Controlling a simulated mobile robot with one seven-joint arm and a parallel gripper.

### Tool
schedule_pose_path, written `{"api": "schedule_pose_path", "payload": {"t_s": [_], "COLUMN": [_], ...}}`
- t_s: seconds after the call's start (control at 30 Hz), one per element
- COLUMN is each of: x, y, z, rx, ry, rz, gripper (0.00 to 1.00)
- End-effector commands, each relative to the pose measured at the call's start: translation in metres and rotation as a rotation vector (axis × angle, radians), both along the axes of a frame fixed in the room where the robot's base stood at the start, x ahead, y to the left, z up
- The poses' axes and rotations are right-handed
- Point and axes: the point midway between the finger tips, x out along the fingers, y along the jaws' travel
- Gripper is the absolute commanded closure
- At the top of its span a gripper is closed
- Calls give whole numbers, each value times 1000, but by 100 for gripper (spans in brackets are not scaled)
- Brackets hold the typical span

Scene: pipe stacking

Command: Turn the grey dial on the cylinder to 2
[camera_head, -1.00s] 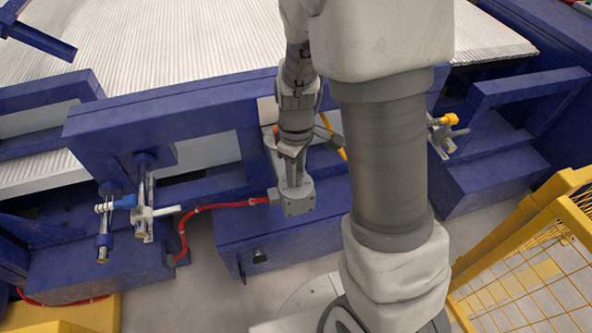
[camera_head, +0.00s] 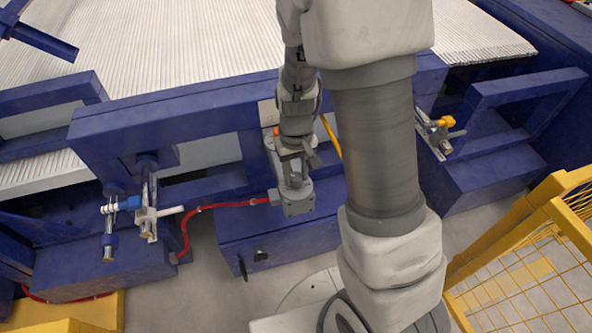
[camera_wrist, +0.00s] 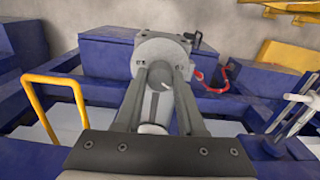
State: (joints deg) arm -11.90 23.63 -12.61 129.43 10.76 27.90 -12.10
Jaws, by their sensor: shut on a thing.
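The grey cylinder (camera_head: 297,198) is mounted on a blue frame below my gripper, with a red hose at its left side. In the wrist view its round grey end plate (camera_wrist: 152,54) lies just beyond my fingers. My gripper (camera_wrist: 161,70) is shut on the grey dial (camera_wrist: 160,76), which sits between the two fingertips. In the head view my gripper (camera_head: 296,160) is over the cylinder's upper part and hides the dial. The dial's numbers and pointer cannot be read.
A blue beam (camera_head: 170,112) runs behind the cylinder. A red hose (camera_head: 228,205) leads left to metal rods with a blue-and-white clamp (camera_head: 120,205). A yellow handle (camera_wrist: 55,80) is left of my gripper in the wrist view. A yellow mesh fence (camera_head: 530,265) stands at right.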

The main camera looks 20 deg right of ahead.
Motion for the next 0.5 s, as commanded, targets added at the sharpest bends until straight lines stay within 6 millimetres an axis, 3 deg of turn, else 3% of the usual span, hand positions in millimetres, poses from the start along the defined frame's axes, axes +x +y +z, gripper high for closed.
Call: {"api": "schedule_pose_path", "payload": {"t_s": [0.5], "x": [1], "y": [0], "z": [1], "rx": [1], "ry": [-3], "rz": [-139], "gripper": [100]}}
